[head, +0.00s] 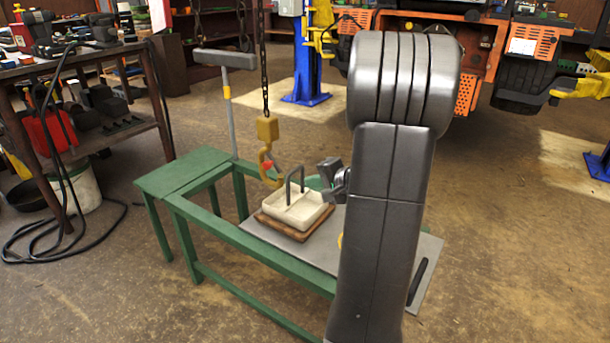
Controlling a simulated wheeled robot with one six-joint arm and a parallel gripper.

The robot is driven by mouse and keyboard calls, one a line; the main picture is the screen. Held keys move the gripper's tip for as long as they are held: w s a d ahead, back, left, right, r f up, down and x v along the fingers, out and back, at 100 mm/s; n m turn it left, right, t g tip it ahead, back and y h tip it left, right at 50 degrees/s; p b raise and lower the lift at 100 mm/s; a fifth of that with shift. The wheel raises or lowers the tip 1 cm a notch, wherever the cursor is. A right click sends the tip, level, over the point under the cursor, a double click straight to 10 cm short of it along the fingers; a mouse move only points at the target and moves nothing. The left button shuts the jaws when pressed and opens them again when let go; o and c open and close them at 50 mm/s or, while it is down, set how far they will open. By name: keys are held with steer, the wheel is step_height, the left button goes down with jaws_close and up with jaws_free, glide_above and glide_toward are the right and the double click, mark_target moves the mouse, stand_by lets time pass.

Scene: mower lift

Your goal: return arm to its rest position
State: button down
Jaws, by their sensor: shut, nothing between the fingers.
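My arm rises in front of the green bench and fills the right middle of the head view. My gripper (328,172) shows at the left edge of the arm, above the bench, and looks shut and empty. It is just right of a pale block (299,210) with a dark upright handle (294,184), apart from it as far as I can tell. The block sits on a brown wooden board (286,230). A yellow hook (268,160) hangs on a chain beside the handle; whether it engages the handle is unclear. My arm hides part of the bench.
The green bench (185,172) has an open frame and a grey plate (268,237). A cluttered worktable (100,143) stands left, with a black cable (62,180) on the floor. A blue post (307,60) and an orange machine (487,50) stand behind.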

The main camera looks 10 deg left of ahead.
stand_by(0.4)
steer(key=w+a+r, duration=0.2)
steer(key=w+a, duration=0.4)
steer(key=a, duration=0.6)
steer(key=shift+w+p, duration=0.2)
steer(key=shift+p, duration=0.25)
